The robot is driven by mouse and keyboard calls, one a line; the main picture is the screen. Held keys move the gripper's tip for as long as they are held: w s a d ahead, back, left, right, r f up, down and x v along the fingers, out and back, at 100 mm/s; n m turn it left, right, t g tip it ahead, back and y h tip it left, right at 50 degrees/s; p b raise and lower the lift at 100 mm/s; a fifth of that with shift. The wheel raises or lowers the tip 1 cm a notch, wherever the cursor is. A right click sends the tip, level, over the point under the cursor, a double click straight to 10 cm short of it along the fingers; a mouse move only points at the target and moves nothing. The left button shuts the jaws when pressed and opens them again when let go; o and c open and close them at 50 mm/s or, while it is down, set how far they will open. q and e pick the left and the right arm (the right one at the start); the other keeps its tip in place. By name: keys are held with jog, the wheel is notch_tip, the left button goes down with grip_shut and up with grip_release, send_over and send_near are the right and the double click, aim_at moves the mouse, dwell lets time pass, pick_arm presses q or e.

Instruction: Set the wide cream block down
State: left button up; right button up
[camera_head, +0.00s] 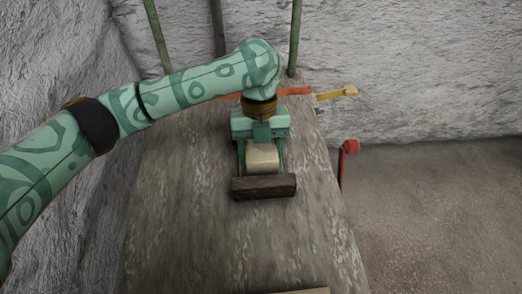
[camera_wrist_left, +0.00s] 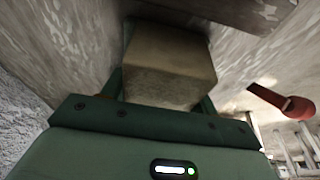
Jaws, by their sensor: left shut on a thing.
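The wide cream block (camera_head: 263,158) is between the two fingers of my left gripper (camera_head: 262,168), which is shut on it. In the left wrist view the cream block (camera_wrist_left: 165,72) fills the space ahead of the gripper's green palm. The gripper is over the weathered grey tabletop (camera_head: 190,220). I cannot tell whether the block touches the tabletop or hangs just above it. My right gripper is not in view.
A dark brown block (camera_head: 264,187) lies just in front of the cream block, and shows in the left wrist view (camera_wrist_left: 235,12). Orange (camera_head: 295,91) and yellow (camera_head: 338,94) pieces are behind. A red-topped thing (camera_head: 349,147) stands right. The near tabletop is mostly clear.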

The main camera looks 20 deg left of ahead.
aim_at(261, 146)
pick_arm(q)
jog(key=shift+f, duration=0.35)
jog(key=o, duration=1.7)
jog(key=shift+c, duration=0.2)
jog(key=shift+f, duration=0.1)
jog(key=shift+r+p, duration=2.05)
jog(key=shift+r, duration=0.05)
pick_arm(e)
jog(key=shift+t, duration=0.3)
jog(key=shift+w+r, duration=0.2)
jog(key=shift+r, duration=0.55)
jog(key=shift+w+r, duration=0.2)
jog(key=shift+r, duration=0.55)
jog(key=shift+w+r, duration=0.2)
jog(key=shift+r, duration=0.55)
